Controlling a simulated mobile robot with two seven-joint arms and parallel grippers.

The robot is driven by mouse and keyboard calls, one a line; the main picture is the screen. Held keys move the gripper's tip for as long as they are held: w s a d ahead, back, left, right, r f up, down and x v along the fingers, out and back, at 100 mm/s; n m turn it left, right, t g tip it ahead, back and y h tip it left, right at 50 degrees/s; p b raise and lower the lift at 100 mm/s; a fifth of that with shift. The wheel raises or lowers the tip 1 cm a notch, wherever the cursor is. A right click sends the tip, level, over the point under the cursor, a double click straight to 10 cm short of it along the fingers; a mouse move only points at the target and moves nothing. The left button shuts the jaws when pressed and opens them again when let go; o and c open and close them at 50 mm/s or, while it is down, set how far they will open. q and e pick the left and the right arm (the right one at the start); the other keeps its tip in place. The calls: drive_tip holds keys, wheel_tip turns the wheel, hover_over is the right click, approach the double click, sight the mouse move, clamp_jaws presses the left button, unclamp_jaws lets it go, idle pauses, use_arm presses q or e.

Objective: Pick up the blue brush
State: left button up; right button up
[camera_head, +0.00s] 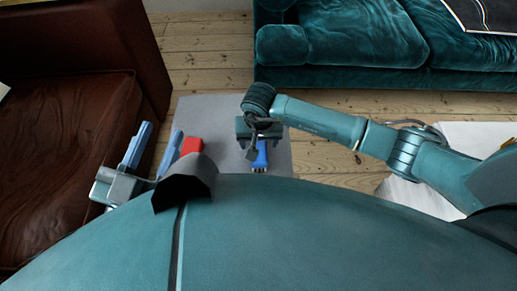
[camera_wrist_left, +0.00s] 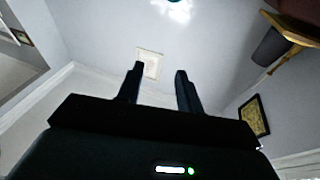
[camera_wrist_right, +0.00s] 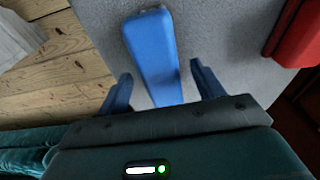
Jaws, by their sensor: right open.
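The blue brush (camera_head: 262,155) lies on a grey surface, partly hidden under my right gripper (camera_head: 259,138) in the head view. In the right wrist view the brush (camera_wrist_right: 150,45) runs lengthwise, its narrow end toward the space between the open fingers of the right gripper (camera_wrist_right: 160,75). The fingers are on either side of that end, with gaps; their height above it is hard to tell. My left gripper (camera_head: 153,148) is open and empty at the left, and its fingers (camera_wrist_left: 160,72) stand apart against the ceiling in the left wrist view.
A red object (camera_head: 192,146) lies on the grey surface (camera_head: 215,110), left of the brush; it also shows in the right wrist view (camera_wrist_right: 297,35). A brown leather seat (camera_head: 60,150) is at left, a teal sofa (camera_head: 350,45) behind. Bare floorboards (camera_head: 205,40) lie between.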

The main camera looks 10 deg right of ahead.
drive_tip(key=f, duration=0.2)
drive_tip(key=shift+w+f+b, duration=0.2)
drive_tip(key=shift+f+b, duration=0.1)
drive_tip(key=shift+b, duration=0.05)
drive_tip(key=shift+f, duration=0.15)
drive_tip(key=c, duration=0.5)
use_arm(q)
drive_tip(key=shift+w+d+r+h, duration=0.1)
drive_tip(key=shift+r+h, duration=0.05)
drive_tip(key=shift+h, duration=0.15)
use_arm(e)
drive_tip(key=c, duration=0.6)
wheel_tip(320, 180, up, 3)
drive_tip(key=shift+w+r+p, duration=0.1)
drive_tip(key=shift+r+p, duration=0.05)
drive_tip(key=shift+p, duration=0.65)
wheel_tip(320, 180, up, 6)
drive_tip(key=shift+f+p, duration=0.1)
drive_tip(key=shift+p, duration=1)
drive_tip(key=shift+r, duration=0.4)
use_arm(q)
drive_tip(key=shift+a+f+m+y, duration=0.25)
drive_tip(key=shift+a+m+y, duration=0.05)
drive_tip(key=shift+y, duration=0.1)
use_arm(e)
drive_tip(key=shift+r, duration=0.15)
